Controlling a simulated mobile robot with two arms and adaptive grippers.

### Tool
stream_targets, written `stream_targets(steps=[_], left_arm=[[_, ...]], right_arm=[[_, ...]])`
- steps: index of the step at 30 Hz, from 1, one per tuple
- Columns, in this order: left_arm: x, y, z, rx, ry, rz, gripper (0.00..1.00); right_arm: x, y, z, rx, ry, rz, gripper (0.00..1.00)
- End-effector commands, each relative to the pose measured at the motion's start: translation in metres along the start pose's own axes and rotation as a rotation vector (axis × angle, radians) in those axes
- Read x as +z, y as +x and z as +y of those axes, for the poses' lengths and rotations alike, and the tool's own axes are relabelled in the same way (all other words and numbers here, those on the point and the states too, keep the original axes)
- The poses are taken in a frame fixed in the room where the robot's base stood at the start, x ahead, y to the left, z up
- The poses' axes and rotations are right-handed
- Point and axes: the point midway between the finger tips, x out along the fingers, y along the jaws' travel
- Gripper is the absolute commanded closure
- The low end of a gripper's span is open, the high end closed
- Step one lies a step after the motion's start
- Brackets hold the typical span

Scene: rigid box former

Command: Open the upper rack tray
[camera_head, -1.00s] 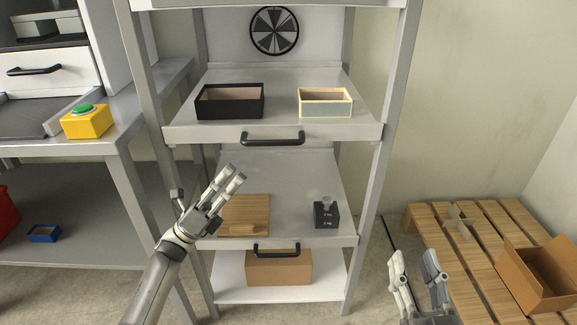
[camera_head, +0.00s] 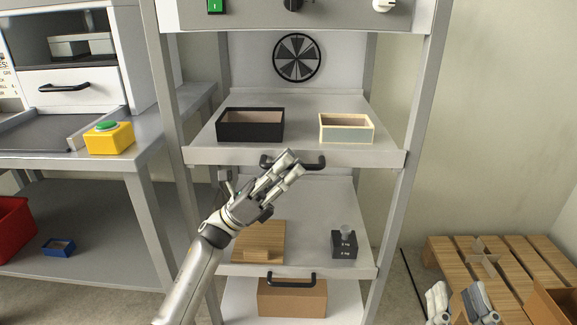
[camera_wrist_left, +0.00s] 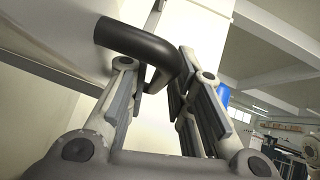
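The upper rack tray (camera_head: 360,157) is a grey shelf with a black bar handle (camera_head: 318,163) on its front edge. My left gripper (camera_head: 290,162) is at this handle, its fingers covering the handle's middle in the head view. In the left wrist view the black handle (camera_wrist_left: 145,45) lies at the fingertips, and the two sides of the left gripper (camera_wrist_left: 160,75) stand apart. I cannot tell whether they touch the handle. My right gripper (camera_head: 457,290) is low at the right, its fingers apart and empty, away from the rack.
A black box (camera_head: 250,126) and a cream-edged box (camera_head: 346,129) stand on the upper tray. The lower tray (camera_head: 340,271) holds a wooden board (camera_head: 260,236) and a dark weight-like block (camera_head: 343,244). A side table with a yellow button box (camera_head: 110,139) is left. A pallet (camera_head: 480,250) is right.

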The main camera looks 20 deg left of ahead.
Motion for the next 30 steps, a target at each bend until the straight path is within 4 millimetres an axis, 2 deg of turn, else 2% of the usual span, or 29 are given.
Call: stream_targets(steps=[10, 15, 27, 30], left_arm=[[-0.0001, 0.0040, -0.0002, 0.000, -0.001, 0.000, 0.80], [-0.0002, 0.0038, -0.0001, 0.000, -0.001, 0.000, 1.00], [-0.0006, 0.0032, 0.0001, 0.000, -0.001, 0.001, 1.00], [-0.0012, 0.0027, 0.0001, 0.000, -0.001, 0.001, 1.00]], right_arm=[[0.0003, 0.0000, 0.0003, 0.001, 0.000, -0.001, 0.60], [0.0004, 0.0000, 0.0004, 0.001, 0.000, -0.002, 0.60], [0.0005, -0.0003, 0.0002, 0.001, 0.000, 0.003, 0.60], [-0.0052, -0.0009, -0.0016, -0.003, 0.003, 0.040, 0.60]])
